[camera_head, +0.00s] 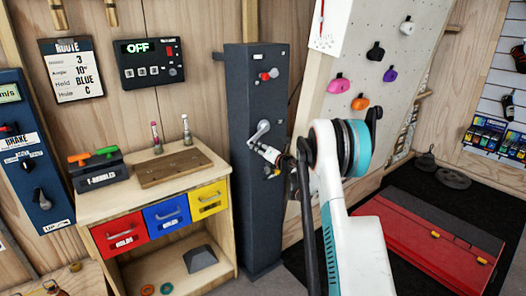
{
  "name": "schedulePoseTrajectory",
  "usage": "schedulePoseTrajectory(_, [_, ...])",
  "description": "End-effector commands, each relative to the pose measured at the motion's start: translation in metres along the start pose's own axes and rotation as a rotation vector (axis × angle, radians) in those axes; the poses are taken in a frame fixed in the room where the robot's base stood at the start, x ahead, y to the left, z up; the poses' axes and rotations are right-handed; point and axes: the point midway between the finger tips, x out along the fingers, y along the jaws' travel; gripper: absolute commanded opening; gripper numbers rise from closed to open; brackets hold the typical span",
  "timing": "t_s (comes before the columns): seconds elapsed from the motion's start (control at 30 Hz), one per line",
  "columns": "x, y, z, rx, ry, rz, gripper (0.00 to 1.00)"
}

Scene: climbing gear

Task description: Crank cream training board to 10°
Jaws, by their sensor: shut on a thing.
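The cream training board (350,105) leans at the right of the dark grey post, with coloured holds on its face. A white plate with a red mark (326,28) sits at its upper left; its reading is too small to tell. The grey crank (262,132) is on the front of the post (236,170), its arm pointing down and right. My gripper (279,161) is at the crank's handle end and shut on it; my own arm partly hides the fingers. The route card (73,72) reads route 3, angle 10°, hold blue, hole C.
A red knob (269,75) sits above the crank. A control box (150,62) shows OFF. A wooden cabinet (215,160) with red, blue and yellow drawers stands left of the post. A red folded pad (420,240) lies on the black mat (455,213) at right.

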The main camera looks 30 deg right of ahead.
Motion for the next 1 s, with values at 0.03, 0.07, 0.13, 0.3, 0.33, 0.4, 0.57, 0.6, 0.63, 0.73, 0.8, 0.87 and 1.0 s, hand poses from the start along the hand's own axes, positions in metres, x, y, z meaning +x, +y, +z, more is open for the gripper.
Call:
schedulePoseTrajectory(0.03, [-0.0007, 0.0010, -0.0042, -0.008, 0.007, 0.000, 0.00])
schedulePoseTrajectory(0.07, [-0.0009, 0.0016, -0.0042, -0.009, 0.007, 0.000, 0.00])
schedulePoseTrajectory(0.13, [-0.0012, 0.0028, -0.0042, -0.009, 0.007, 0.000, 0.00])
schedulePoseTrajectory(0.3, [-0.0015, 0.0047, -0.0042, -0.009, 0.008, -0.001, 0.00])
schedulePoseTrajectory(0.33, [-0.0015, 0.0050, -0.0042, -0.009, 0.008, 0.000, 0.00])
schedulePoseTrajectory(0.4, [-0.0015, 0.0054, -0.0041, -0.009, 0.008, 0.000, 0.00])
schedulePoseTrajectory(0.57, [-0.0014, 0.0058, -0.0039, -0.008, 0.007, 0.000, 0.00])
schedulePoseTrajectory(0.6, [-0.0014, 0.0059, -0.0038, -0.008, 0.007, 0.000, 0.00])
schedulePoseTrajectory(0.63, [-0.0014, 0.0060, -0.0038, -0.008, 0.007, 0.000, 0.00])
schedulePoseTrajectory(0.73, [-0.0013, 0.0061, -0.0037, -0.007, 0.007, 0.001, 0.00])
schedulePoseTrajectory(0.8, [-0.0013, 0.0062, -0.0035, -0.007, 0.007, 0.000, 0.36])
schedulePoseTrajectory(0.87, [-0.0012, 0.0061, -0.0031, -0.007, 0.006, 0.000, 0.44])
schedulePoseTrajectory(1.0, [-0.0015, 0.0052, -0.0020, -0.007, 0.005, -0.001, 0.44])
